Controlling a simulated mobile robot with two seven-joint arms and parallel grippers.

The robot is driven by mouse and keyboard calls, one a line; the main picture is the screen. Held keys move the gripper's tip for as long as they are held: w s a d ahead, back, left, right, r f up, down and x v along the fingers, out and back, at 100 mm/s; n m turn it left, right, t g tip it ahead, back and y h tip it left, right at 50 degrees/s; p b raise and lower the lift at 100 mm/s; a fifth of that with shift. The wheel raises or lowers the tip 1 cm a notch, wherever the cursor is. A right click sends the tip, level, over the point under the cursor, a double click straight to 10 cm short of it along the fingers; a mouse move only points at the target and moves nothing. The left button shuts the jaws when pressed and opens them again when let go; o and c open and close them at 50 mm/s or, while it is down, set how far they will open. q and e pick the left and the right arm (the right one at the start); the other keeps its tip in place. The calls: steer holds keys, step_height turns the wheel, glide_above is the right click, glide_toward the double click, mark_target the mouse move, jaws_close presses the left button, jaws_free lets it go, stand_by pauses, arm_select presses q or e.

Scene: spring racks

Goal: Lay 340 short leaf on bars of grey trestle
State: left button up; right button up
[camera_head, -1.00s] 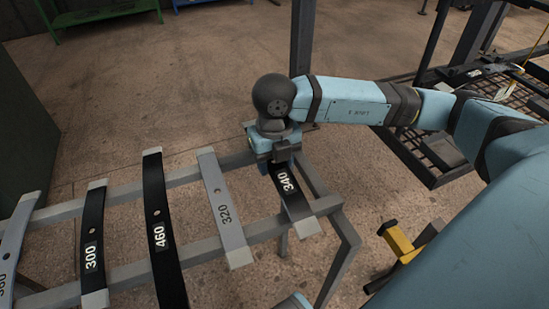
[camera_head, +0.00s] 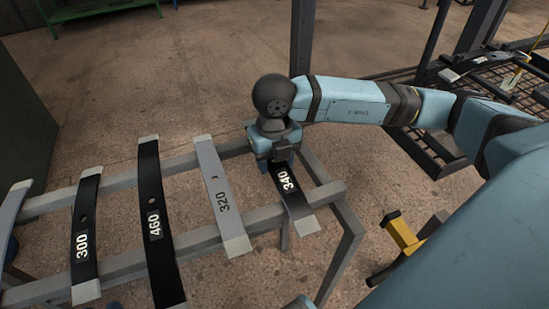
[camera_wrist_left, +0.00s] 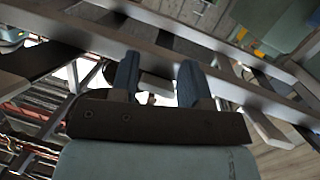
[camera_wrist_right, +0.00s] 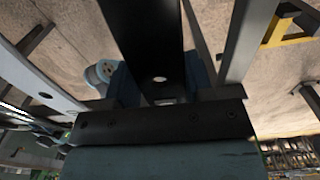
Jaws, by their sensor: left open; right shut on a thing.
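The 340 short leaf (camera_head: 287,182) is black with a white number label and a pale near end. My right gripper (camera_head: 281,162) is shut on its far part. The leaf lies over the right end of the grey trestle (camera_head: 262,219), its near end reaching past the near bar; I cannot tell whether it touches. In the right wrist view the dark leaf (camera_wrist_right: 140,35) runs between the fingers. My left gripper (camera_wrist_left: 160,78) shows only in its wrist view, open and empty, with trestle bars and leaves beyond its fingers.
A yellow part (camera_head: 402,233) stands right of the trestle. A dark mesh rack (camera_head: 510,85) is at the back right.

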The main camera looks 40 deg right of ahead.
steer(key=shift+r, duration=0.1)
steer(key=o, duration=1.1)
arm_select(q)
steer(key=shift+f, duration=0.1)
arm_select(e)
steer(key=shift+o, duration=0.2)
steer(key=shift+r, duration=0.4)
step_height(320, 180, up, 5)
steer(key=shift+w+r+p, duration=0.1)
steer(key=shift+r+p, duration=0.05)
steer(key=shift+p, duration=0.7)
arm_select(q)
step_height(320, 180, down, 5)
steer(key=s+a+g+y+p, duration=0.1)
steer(key=s+a+g+y, duration=0.1)
steer(key=g, duration=0.1)
steer(key=shift+s+a, duration=0.15)
steer(key=shift+a, duration=0.25)
arm_select(e)
step_height(320, 180, up, 8)
arm_select(q)
steer(key=shift+a+f, duration=0.1)
steer(key=shift+f, duration=0.05)
arm_select(e)
steer(key=shift+f, duration=0.2)
